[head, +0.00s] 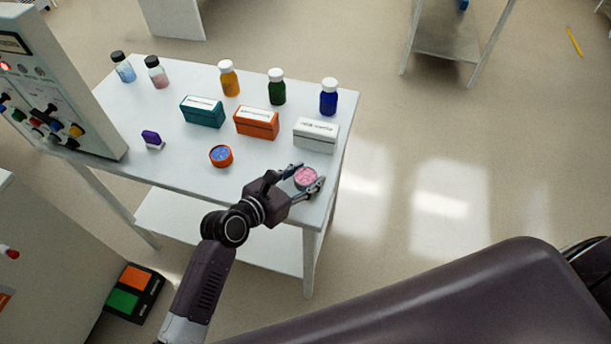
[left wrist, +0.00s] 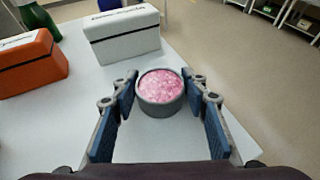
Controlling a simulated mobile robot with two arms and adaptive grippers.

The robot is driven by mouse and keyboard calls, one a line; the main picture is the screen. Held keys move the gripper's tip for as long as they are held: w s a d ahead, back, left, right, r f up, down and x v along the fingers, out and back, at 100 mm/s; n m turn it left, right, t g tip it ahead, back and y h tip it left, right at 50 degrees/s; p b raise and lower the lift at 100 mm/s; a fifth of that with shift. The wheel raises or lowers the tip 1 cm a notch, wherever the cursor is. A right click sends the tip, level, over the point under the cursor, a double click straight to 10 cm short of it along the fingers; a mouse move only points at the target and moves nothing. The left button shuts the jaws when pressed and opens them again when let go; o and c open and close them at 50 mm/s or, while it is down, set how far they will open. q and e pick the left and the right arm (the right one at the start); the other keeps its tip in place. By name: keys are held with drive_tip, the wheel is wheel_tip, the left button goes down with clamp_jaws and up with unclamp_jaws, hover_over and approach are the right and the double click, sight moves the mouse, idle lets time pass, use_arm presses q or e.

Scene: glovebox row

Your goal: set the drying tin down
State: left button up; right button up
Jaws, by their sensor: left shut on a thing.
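A small round grey tin (left wrist: 160,107) with pink contents sits between the blue-padded fingers of my left gripper (left wrist: 160,100). It also shows in the head view (head: 304,186), at the near right corner of the white table (head: 190,175). My left gripper (head: 306,180) is shut on this tin, one finger on each side. The tin looks upright. It is at or just above the tabletop; I cannot tell whether it touches. My right gripper is not in view.
An orange tin with blue contents (head: 221,164) stands to the left. White (head: 316,138), orange (head: 257,124) and teal (head: 203,113) boxes stand behind, with several bottles farther back. A purple item (head: 152,139) and a control panel (head: 60,100) are at left. Bare tabletop lies between the two tins.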

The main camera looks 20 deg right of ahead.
use_arm(q)
drive_tip(key=o, duration=1.2)
drive_tip(key=shift+r, duration=0.1)
drive_tip(key=v, duration=1.2)
drive_tip(key=shift+s, duration=0.1)
